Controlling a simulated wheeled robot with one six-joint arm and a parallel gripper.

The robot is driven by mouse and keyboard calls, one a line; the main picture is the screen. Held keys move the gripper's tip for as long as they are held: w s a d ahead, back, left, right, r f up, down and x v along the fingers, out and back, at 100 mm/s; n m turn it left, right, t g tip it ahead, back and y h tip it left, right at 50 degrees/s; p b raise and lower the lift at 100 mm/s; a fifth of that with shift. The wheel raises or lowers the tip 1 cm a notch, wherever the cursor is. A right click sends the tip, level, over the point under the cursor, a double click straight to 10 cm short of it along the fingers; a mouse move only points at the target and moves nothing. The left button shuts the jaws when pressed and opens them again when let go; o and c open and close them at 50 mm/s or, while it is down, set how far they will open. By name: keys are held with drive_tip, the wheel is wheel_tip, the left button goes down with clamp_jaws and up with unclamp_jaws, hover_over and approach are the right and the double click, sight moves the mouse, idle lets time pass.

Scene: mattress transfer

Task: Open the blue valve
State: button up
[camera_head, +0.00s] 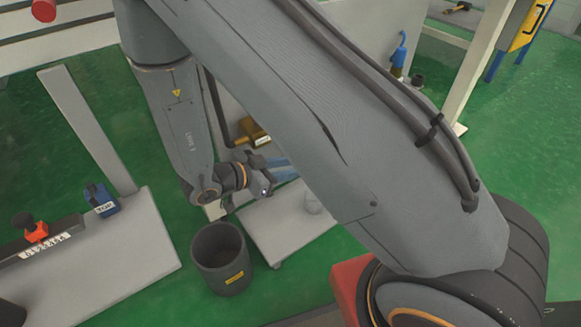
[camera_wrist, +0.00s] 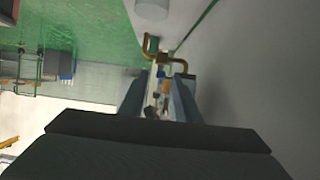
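My gripper (camera_wrist: 158,86) points forward in the wrist view, its two blue-grey fingers apart with a clear gap between them. A bent copper-coloured pipe (camera_wrist: 178,61) stands beyond the fingertips. Small white, orange and dark parts show between the fingers, too small to tell apart, and I cannot tell whether any is touched. I cannot make out the blue valve for certain. In the head view my arm covers much of the middle, and a blue piece shows beside my wrist; I cannot tell whether it is a finger or a fitting.
A dark round bin (camera_head: 221,258) stands on the green floor below my wrist. A grey table at left holds a blue labelled box (camera_head: 101,200) and a red-orange item (camera_head: 37,232). A blue bottle-like object (camera_head: 399,55) stands at the back. A grey wall fills the wrist view's right.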

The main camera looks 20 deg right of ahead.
clamp_jaws()
drive_tip(key=shift+s+p, duration=0.15)
drive_tip(key=shift+p, duration=0.15)
drive_tip(key=s+d+n+t+y+p, duration=0.4)
drive_tip(key=d+n+t+y+p, duration=0.4)
drive_tip(key=n+y+p, duration=0.8)
drive_tip(key=shift+d+n+t+y+p, duration=0.4)
drive_tip(key=shift+n+p, duration=0.6)
drive_tip(key=shift+p, duration=2.4)
drive_tip(key=shift+w, duration=0.1)
